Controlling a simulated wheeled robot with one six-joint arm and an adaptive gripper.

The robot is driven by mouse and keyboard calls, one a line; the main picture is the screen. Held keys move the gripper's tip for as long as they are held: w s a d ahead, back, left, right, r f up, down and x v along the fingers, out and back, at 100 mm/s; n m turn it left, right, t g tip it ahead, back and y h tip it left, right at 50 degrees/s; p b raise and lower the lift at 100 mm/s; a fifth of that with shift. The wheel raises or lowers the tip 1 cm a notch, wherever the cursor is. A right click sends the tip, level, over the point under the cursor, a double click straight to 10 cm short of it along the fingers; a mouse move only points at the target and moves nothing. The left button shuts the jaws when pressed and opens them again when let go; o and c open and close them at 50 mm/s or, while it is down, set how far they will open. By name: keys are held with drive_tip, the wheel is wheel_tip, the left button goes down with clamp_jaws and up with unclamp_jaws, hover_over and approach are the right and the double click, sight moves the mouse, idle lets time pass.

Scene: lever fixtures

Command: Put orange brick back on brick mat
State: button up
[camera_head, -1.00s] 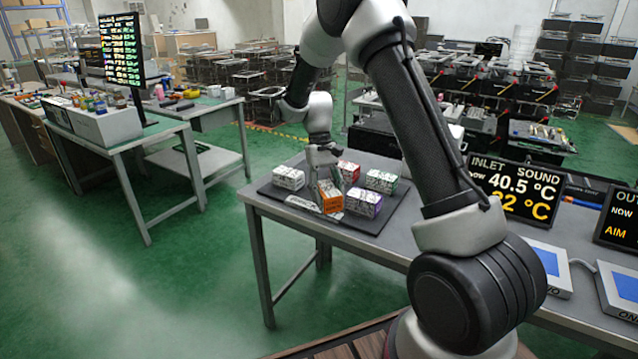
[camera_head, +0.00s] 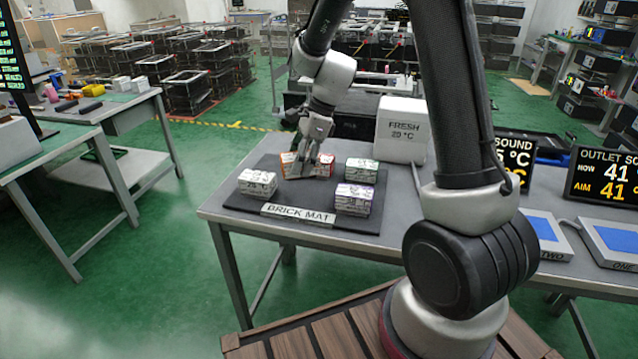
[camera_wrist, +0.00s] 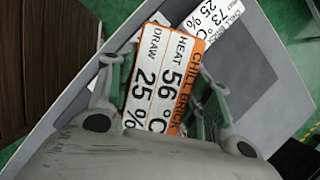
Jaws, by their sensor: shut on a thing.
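The orange brick (camera_wrist: 165,80) is a white-labelled block with an orange edge band, reading "CHILL BRICK" and "HEAT 56". My gripper (camera_head: 306,160) is shut on it, with a finger on either side in the wrist view (camera_wrist: 160,100). In the head view the orange brick (camera_head: 289,166) is at the back of the dark brick mat (camera_head: 300,195), partly hidden by my gripper. Whether it touches the mat cannot be told.
On the mat stand a white brick (camera_head: 257,183), a green-edged brick (camera_head: 362,170) and a purple-edged brick (camera_head: 354,198). The "BRICK MAT" plate (camera_head: 298,214) lies at the front. A white "FRESH" box (camera_head: 402,130) stands behind right. The mat's middle is clear.

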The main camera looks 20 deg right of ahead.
drive_tip(key=m, duration=0.1)
drive_tip(key=r+m+t, duration=0.1)
drive_tip(key=m, duration=0.1)
drive_tip(key=m+t, duration=0.1)
drive_tip(key=m, duration=0.1)
drive_tip(key=shift+s+d+r+h, duration=0.2)
drive_tip(key=shift+d+r+h, duration=0.1)
drive_tip(key=shift+h, duration=0.1)
drive_tip(key=shift+f+m, duration=0.15)
drive_tip(key=shift+m, duration=0.15)
approach(298, 199)
drive_tip(key=x, duration=0.5)
drive_tip(key=o, duration=1.4)
drive_tip(key=shift+c, duration=0.2)
